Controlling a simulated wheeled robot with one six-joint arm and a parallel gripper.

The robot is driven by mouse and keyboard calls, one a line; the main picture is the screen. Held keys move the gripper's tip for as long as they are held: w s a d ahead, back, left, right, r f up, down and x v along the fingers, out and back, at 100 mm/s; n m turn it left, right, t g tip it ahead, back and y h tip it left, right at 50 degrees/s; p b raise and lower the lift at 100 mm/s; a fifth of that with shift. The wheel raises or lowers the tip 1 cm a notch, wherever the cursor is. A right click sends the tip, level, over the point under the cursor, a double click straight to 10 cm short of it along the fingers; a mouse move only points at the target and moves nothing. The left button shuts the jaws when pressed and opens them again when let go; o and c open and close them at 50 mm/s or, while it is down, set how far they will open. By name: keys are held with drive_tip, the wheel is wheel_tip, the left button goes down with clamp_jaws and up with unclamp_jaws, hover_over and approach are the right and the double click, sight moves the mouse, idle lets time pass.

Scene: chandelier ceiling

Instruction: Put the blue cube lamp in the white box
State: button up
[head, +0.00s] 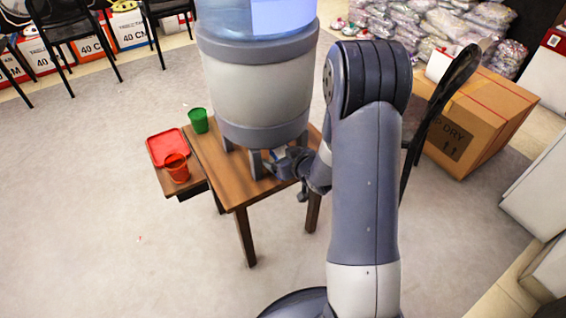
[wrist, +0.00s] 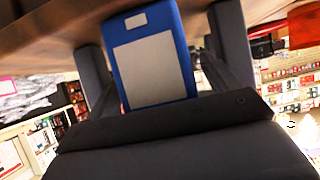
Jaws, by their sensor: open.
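The blue cube lamp (wrist: 153,65), blue with a white panel, fills the upper middle of the wrist view, close in front of my gripper and between its dark fingers. I cannot tell whether the fingers touch it. In the head view, my gripper (head: 287,166) is at the wooden table's right side, beside the legs of the large water dispenser; the lamp is mostly hidden there. My gripper is open. A white container (head: 438,66) sits on the cardboard box at the right, partly behind a dark chair back; I cannot tell if it is the white box.
The water dispenser (head: 254,85) stands on the wooden table (head: 232,185), its legs close to my gripper. A green cup (head: 199,121), a red tray (head: 167,146) and a red cup (head: 177,168) are at the left. The cardboard box (head: 482,115) stands right. Floor at front left is clear.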

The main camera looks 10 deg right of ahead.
drive_tip(key=c, duration=1.3)
drive_tip(key=shift+r, duration=0.1)
